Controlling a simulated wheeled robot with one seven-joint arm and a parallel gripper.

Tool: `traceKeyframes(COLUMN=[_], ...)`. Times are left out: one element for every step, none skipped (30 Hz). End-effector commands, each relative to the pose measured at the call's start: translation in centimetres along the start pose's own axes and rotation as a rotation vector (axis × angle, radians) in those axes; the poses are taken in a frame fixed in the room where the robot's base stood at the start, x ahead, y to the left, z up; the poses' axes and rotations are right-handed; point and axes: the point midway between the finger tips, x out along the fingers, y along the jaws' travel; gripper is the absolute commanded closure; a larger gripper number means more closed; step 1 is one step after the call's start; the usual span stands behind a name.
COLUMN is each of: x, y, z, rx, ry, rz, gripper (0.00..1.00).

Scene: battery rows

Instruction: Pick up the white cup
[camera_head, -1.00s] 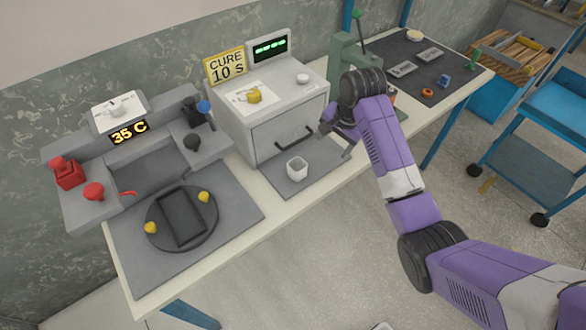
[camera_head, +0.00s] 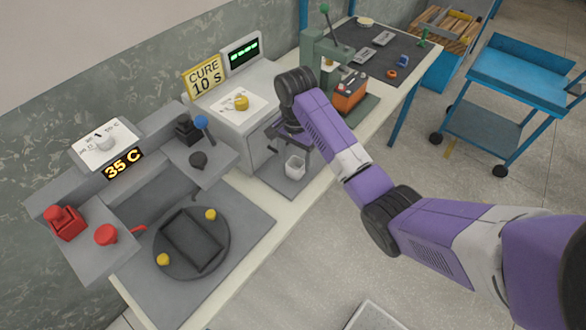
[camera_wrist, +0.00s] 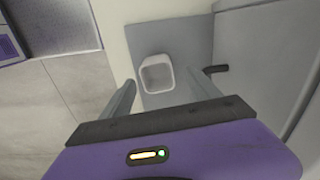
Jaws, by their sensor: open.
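The white cup (camera_head: 295,167) stands upright on a grey mat (camera_head: 271,172) in front of the oven-like box. In the wrist view the cup (camera_wrist: 157,73) shows its open top, ahead of and roughly between my two fingers. My gripper (camera_head: 287,148) is open and empty, close to the cup on its far side in the head view. In the wrist view my gripper (camera_wrist: 166,92) has its fingers wide apart, and neither seems to touch the cup. The exact gap to the cup is hard to tell.
The grey box with the "CURE 10 S" sign (camera_head: 204,75) stands beside the cup; its dark handle (camera_wrist: 215,69) is near my right finger in the wrist view. A green press (camera_head: 325,45) stands behind my arm. A turntable fixture (camera_head: 191,242) lies at the front left.

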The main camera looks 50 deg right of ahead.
Motion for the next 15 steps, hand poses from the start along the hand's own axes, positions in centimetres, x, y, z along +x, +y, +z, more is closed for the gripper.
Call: traceKeyframes(x=[0.5, 0.9, 1.5, 1.9, 2.4, 3.0, 3.4, 3.8, 4.1, 4.3, 4.5, 4.6, 4.7, 4.7, 4.7], y=[0.2, 0.3, 0.3, 0.4, 0.5, 0.4, 0.4, 0.4, 0.4, 0.3, 0.3, 0.4, 0.4, 0.3, 0.3], z=[0.0, 0.1, 0.1, 0.2, 0.2, 0.2, 0.2, 0.2, 0.3, 0.2, 0.2, 0.2, 0.2, 0.2, 0.2], rx=[0.002, 0.002, 0.002, 0.003, 0.003, 0.002, 0.002, 0.001, 0.001, 0.001, 0.001, 0.001, 0.001, 0.001, 0.001], ry=[-0.002, -0.002, -0.001, -0.001, -0.001, -0.001, 0.000, 0.000, 0.000, 0.000, 0.000, 0.000, 0.000, 0.000, 0.000], rz=[0.002, 0.003, 0.003, 0.003, 0.003, 0.003, 0.002, 0.002, 0.002, 0.001, 0.000, 0.000, 0.000, 0.000, 0.000], gripper=[0.29, 0.29, 0.29, 0.29, 0.29, 0.29, 0.29, 0.29, 0.29, 0.29, 0.29, 0.29, 0.29, 0.29, 0.29])
